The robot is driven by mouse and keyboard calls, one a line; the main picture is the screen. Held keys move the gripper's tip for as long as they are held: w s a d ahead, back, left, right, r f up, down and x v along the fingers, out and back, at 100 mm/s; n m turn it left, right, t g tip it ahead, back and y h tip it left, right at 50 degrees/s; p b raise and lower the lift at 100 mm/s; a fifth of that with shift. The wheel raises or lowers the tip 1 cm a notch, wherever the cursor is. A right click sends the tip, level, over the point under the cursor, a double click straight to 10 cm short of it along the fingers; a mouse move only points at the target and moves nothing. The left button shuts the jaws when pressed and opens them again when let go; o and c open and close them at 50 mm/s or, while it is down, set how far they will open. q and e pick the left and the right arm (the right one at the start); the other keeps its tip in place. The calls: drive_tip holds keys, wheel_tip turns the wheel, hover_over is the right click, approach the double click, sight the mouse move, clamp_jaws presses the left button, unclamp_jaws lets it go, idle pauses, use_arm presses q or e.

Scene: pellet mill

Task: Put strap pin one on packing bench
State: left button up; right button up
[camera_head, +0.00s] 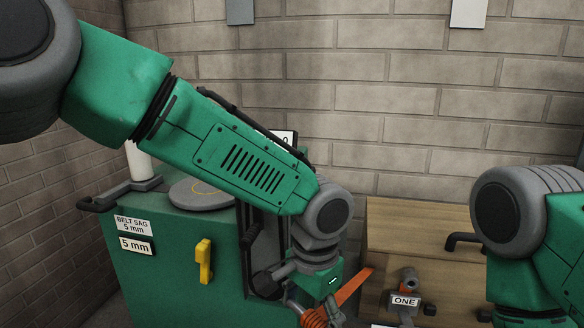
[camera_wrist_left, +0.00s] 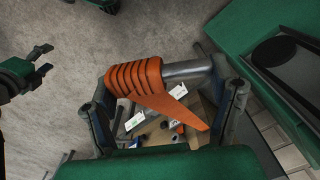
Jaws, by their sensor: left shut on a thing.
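My left gripper (camera_wrist_left: 170,100) is shut on a grey metal pin (camera_wrist_left: 187,70) with an orange strap (camera_wrist_left: 133,78) coiled around it. The strap's flat loose tail slants down to the right in the left wrist view. In the head view the left gripper is low at centre, partly cut off by the bottom edge, with the orange coil (camera_head: 313,318) beside it. I cannot read any number on the held pin. The wooden packing bench (camera_head: 420,238) is right of it. My right gripper (camera_wrist_left: 40,62) seems to show at the left of the wrist view, fingers apart and empty.
A grey fitting with a ONE plate (camera_head: 404,300) is at the bench front. A green machine (camera_head: 170,270) with a yellow handle (camera_head: 204,261) and BELT SAG plate stands left. A black handle (camera_head: 464,241) is on the bench's right side. A brick wall closes the back.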

use_arm(q)
drive_tip(key=s+a+f+n, duration=0.2)
drive_tip(key=a+n, duration=0.1)
drive_tip(key=a, duration=0.6)
drive_tip(key=s+a+f+n, duration=0.2)
drive_tip(key=a+f+n, duration=0.1)
drive_tip(key=a, duration=0.5)
drive_tip(key=s+a+f+n, duration=0.3)
drive_tip(key=a, duration=0.6)
drive_tip(key=shift+a+f, duration=0.15)
drive_tip(key=shift+a, duration=0.15)
drive_tip(key=shift+d, duration=0.2)
